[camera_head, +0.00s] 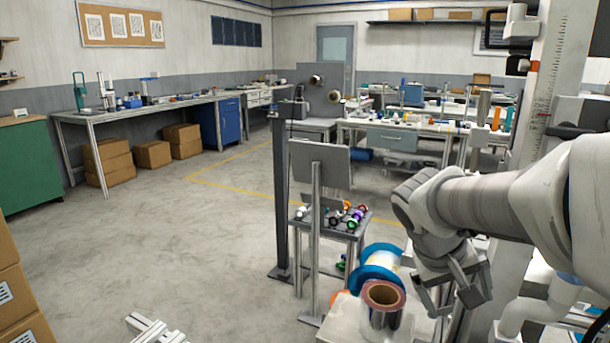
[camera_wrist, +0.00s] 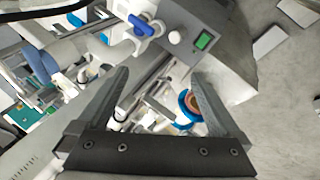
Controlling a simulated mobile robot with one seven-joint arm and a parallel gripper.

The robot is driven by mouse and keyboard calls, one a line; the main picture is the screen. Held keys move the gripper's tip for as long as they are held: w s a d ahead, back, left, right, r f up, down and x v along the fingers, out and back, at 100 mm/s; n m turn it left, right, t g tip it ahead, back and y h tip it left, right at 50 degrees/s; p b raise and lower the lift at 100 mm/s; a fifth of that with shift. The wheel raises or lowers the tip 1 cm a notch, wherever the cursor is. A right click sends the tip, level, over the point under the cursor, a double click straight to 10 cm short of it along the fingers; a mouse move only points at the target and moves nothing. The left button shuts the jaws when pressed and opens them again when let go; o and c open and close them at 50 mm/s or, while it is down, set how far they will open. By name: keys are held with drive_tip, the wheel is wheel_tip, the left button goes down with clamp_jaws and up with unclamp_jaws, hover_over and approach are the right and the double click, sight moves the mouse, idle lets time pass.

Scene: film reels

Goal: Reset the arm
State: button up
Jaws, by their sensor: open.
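My arm reaches in from the right in the head view, and my gripper (camera_head: 440,305) hangs at its end, pointing down. In the wrist view my gripper (camera_wrist: 160,100) shows its two grey fingers spread wide apart with nothing held between them. A large reel with blue flanges (camera_head: 382,262) stands left of the gripper. A brown-topped film roll (camera_head: 384,296) stands in front of it, close to the gripper in the picture. In the wrist view a reel with a blue rim (camera_wrist: 189,104) shows beyond the right finger, partly hidden by it.
A small stand (camera_head: 330,222) with several small coloured reels is beyond the blue reel. A grey panel on a post (camera_head: 320,165) rises beside it. Long workbenches (camera_head: 150,110) and cardboard boxes (camera_head: 153,154) line the back. Open floor (camera_head: 170,240) lies to the left.

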drive_tip(key=s+a+t+y, duration=0.3)
drive_tip(key=s+a+y, duration=0.2)
drive_tip(key=s+a, duration=0.65)
wheel_tip(320, 180, up, 23)
drive_tip(key=s+d+p, duration=0.1)
drive_tip(key=p, duration=2.1)
drive_tip(key=shift+s+n+y, duration=0.15)
drive_tip(key=shift+n+y, duration=0.15)
drive_tip(key=shift+d+f, duration=0.1)
drive_tip(key=shift+f, duration=0.05)
